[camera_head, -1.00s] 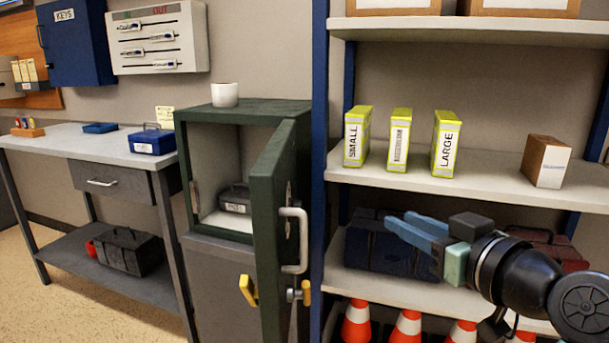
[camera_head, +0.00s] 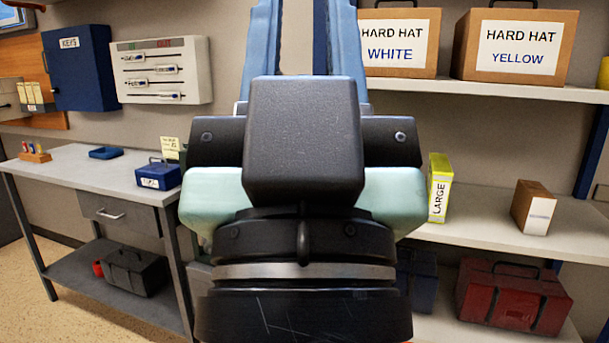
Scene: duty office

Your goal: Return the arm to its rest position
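My gripper (camera_head: 298,30) is close to the camera in the middle of the head view, upright, with its two blue fingers pointing up. A gap with bare wall showing lies between the fingers, so it is open, and I see nothing held there. The fingertips run up to the top edge of the picture. My gripper's black and pale green body covers most of the green cabinet, its door and the white cup seen earlier.
At right, a shelf unit (camera_head: 480,240) holds a yellow LARGE box (camera_head: 439,188), a brown box (camera_head: 534,207), hard hat boxes (camera_head: 520,45) and a red toolbox (camera_head: 512,297). At left, a workbench (camera_head: 90,180) bears a blue box (camera_head: 158,176). Floor shows at lower left.

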